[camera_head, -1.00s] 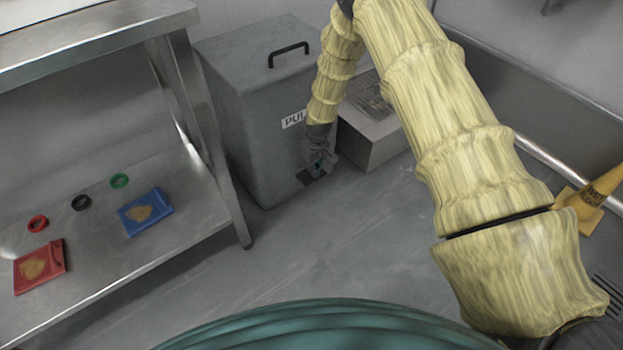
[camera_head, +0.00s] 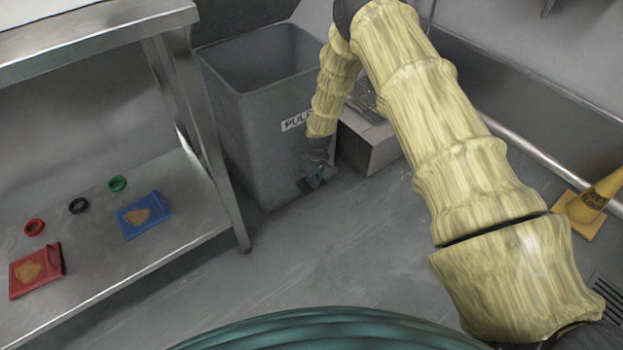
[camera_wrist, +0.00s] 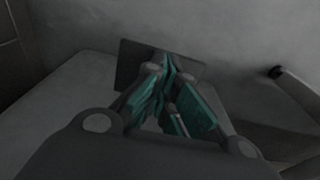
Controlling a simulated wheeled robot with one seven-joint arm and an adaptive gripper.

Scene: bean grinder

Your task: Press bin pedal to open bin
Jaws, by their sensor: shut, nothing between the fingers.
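The grey bin (camera_head: 262,150) stands on the floor beside the metal table, with a label starting "PUL" on its front. Its top is open and I see into its dark inside; the lid stands up at the back. The dark pedal (camera_head: 305,184) is low on the bin's front, partly hidden by my gripper (camera_head: 318,178). In the wrist view, my gripper (camera_wrist: 172,90) has its teal fingertips together, over the dark flat pedal (camera_wrist: 132,62). The fingers appear to touch the pedal. They hold nothing.
A metal table (camera_head: 110,235) with a low shelf stands at left, carrying red and blue packets and small rings. A grey box (camera_head: 370,145) is right of the bin. The floor in front is clear.

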